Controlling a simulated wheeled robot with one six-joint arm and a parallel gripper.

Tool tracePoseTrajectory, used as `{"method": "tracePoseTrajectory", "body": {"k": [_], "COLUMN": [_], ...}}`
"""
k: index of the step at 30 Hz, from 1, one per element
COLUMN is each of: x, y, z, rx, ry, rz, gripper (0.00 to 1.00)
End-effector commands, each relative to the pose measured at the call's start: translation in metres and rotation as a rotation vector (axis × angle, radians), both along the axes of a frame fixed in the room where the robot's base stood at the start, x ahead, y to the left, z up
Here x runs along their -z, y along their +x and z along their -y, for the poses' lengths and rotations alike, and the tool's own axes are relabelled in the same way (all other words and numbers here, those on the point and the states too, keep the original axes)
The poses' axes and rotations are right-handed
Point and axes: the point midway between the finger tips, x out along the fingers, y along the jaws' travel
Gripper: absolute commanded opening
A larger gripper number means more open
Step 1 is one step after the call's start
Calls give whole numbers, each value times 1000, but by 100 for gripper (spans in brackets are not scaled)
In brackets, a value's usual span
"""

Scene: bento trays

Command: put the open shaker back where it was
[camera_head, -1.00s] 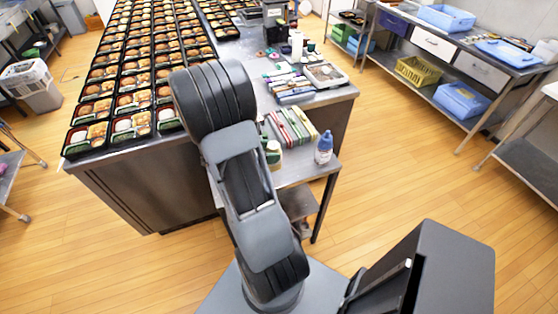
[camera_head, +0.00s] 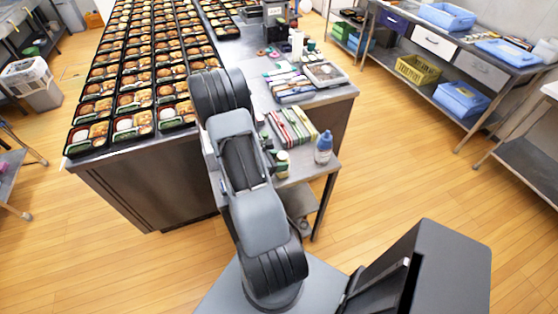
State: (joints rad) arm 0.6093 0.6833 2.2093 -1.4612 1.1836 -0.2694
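A small jar with a pale top and a yellowish-green body (camera_head: 282,162) shows just right of my arm, over the small side table (camera_head: 300,172). It may be the shaker; its opening is too small to make out. My arm rises from the bottom centre and bends above the table edge. My gripper is hidden behind my arm, so its fingers and any hold on the jar do not show.
Rows of filled bento trays (camera_head: 128,128) cover the long counter at left. Red, white and green packs (camera_head: 292,127) lie behind the jar. A tray of items (camera_head: 325,73) is farther back. A shelf with blue bins (camera_head: 462,98) stands at right. Open floor lies between.

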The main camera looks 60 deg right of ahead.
Motion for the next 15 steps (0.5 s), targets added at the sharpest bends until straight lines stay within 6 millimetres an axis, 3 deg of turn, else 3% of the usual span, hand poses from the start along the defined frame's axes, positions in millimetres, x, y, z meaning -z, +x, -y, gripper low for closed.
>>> {"method": "tracePoseTrajectory", "body": {"k": [9,10,15], "x": [5,4,3], "y": [0,0,0], "z": [0,0,0], "rx": [0,0,0], "ry": [0,0,0], "rz": [0,0,0], "gripper": [45,53,69]}}
